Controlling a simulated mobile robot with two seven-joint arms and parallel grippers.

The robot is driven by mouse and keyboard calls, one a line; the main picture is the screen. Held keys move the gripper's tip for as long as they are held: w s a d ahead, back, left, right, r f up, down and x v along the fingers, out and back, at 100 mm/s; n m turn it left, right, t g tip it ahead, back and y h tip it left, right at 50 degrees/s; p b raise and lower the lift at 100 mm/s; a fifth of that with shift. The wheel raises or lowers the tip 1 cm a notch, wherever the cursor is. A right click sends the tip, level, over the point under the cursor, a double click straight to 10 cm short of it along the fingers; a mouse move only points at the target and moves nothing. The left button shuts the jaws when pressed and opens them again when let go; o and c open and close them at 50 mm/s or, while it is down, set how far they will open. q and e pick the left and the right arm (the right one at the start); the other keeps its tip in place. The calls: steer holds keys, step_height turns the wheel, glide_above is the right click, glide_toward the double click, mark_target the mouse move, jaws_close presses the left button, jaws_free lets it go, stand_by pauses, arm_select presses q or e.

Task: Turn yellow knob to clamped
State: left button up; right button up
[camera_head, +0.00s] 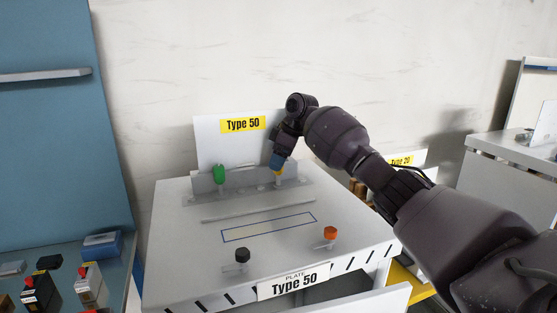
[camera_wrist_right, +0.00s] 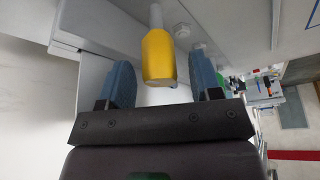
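The yellow knob (camera_wrist_right: 158,57) sits on a light stem in the right wrist view, between and beyond the two blue fingers of my right gripper (camera_wrist_right: 163,82). The fingers are apart, with a gap on each side of the knob. In the head view my right gripper (camera_head: 277,162) is at the back right of the Type 50 fixture (camera_head: 180,235), and only a small part of the yellow knob (camera_head: 279,177) shows below it. My left gripper is in neither view.
A green knob (camera_head: 219,174) stands at the back left of the fixture. A black knob (camera_head: 242,256) and an orange knob (camera_head: 330,233) are at its front. A blue-outlined rectangle (camera_head: 268,227) marks the flat top. A blue panel (camera_head: 60,130) stands at left.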

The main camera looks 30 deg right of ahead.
arm_select(q)
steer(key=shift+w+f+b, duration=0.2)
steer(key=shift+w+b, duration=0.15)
steer(key=shift+b, duration=0.35)
arm_select(e)
steer(key=v, duration=1)
steer(key=shift+r, duration=0.4)
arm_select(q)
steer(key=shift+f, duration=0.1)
arm_select(e)
steer(key=shift+s+d, duration=0.1)
